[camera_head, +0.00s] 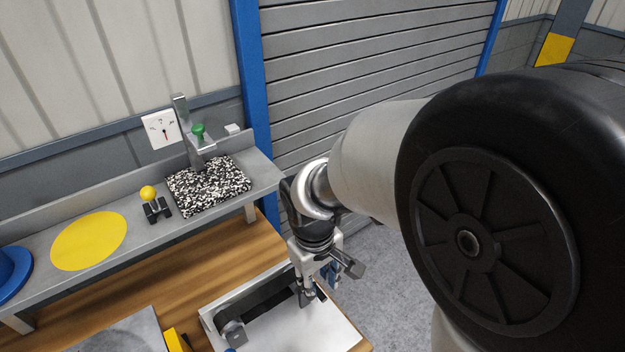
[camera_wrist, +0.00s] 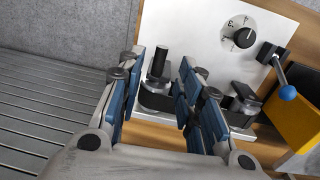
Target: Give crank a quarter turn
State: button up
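The crank lies on a white plate (camera_head: 335,335) at the bench's right end. Its dark arm (camera_head: 275,295) runs from a metal-sided end (camera_head: 233,332) toward my gripper (camera_head: 312,292). In the wrist view, its upright black handle (camera_wrist: 160,62) rises from a rounded end (camera_wrist: 155,97); the other end (camera_wrist: 242,102) shows further right, with the middle hidden behind a finger. My gripper (camera_wrist: 161,60) is open, its blue-padded fingers on either side of the handle, with gaps visible. Whether a finger touches the handle lower down cannot be told.
A dial (camera_wrist: 238,39) sits on the plate, and a blue-ball lever (camera_wrist: 287,92) stands beside a yellow block (camera_wrist: 300,115). A shelf behind holds a speckled block (camera_head: 208,186), a yellow-knobbed toggle (camera_head: 149,194), a yellow disc (camera_head: 90,241) and a green-knobbed clamp (camera_head: 197,132).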

aim_at(320, 292)
jog(key=shift+w+d+f+b, duration=0.1)
jog(key=shift+f+b, duration=0.3)
jog(key=shift+f, duration=1.35)
jog(key=shift+c, duration=0.5)
grip_shut()
